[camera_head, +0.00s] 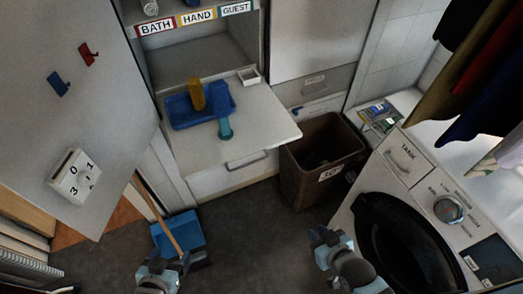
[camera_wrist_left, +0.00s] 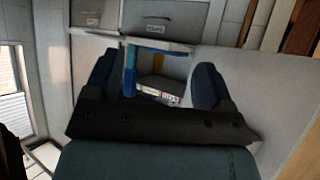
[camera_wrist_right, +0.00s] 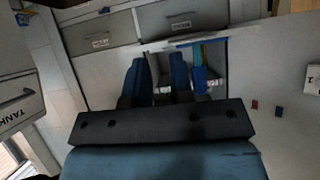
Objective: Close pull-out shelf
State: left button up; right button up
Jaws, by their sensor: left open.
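The white pull-out shelf (camera_head: 260,135) sticks out from the cabinet, above a drawer. A blue tray (camera_head: 183,115) with a yellow item (camera_head: 196,95) lies on it, and a teal item (camera_head: 225,128) is beside the tray. My left gripper (camera_head: 172,262) is low in front, left of the shelf and apart from it. Its fingers are spread and empty in the left wrist view (camera_wrist_left: 156,75). My right gripper (camera_head: 328,238) is low, right of the shelf and away from it. Its fingers show a narrower, empty gap in the right wrist view (camera_wrist_right: 160,75).
An open cabinet door (camera_head: 95,100) stands at the left. A blue dustpan (camera_head: 178,234) and a broom handle (camera_head: 158,215) are near my left gripper. A brown bin (camera_head: 320,160) stands right of the shelf, and a washing machine (camera_head: 420,190) fills the right. The floor between is clear.

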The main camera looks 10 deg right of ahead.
jog(key=w+f+m+t+b, duration=0.1)
jog(key=w+m+b, duration=0.1)
jog(key=w, duration=0.1)
jog(key=w+f+m+t+y+b, duration=0.1)
jog(key=w+m+b, duration=0.1)
jog(key=w, duration=0.1)
jog(key=w+f+m+b, duration=0.1)
jog(key=w+m+b, duration=0.2)
jog(key=shift+d+f+t+y, duration=0.15)
jog(key=shift+d+t+y, duration=0.15)
jog(key=shift+d+t, duration=0.1)
grip_shut()
jog(key=m+t+b, duration=0.4)
jog(key=m+b, duration=0.1)
jog(key=m, duration=0.6)
send_near(290, 139)
jog(key=x, duration=0.7)
jog(key=shift+w+a, duration=0.1)
jog(key=shift+w, duration=0.15)
